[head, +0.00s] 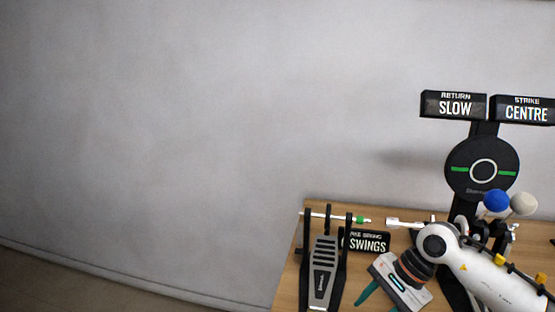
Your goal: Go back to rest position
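My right gripper (377,304) is at the bottom of the head view, over the front part of the wooden table (290,285). Its white arm comes in from the right. Its two teal fingers stand apart with nothing visible between them, just right of a pedal (322,270). My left gripper is not in view. A round black pad (482,150) with a green line and white ring stands upright behind my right arm.
Signs reading "RETURN SLOW" (454,105) and "STRIKE CENTRE" (524,110) top the stand. A "SWINGS" sign (368,241) and a white stick with a green band (330,216) lie behind the gripper. Blue (496,201) and beige (523,204) mallet heads rise behind my arm. The left is bare wall.

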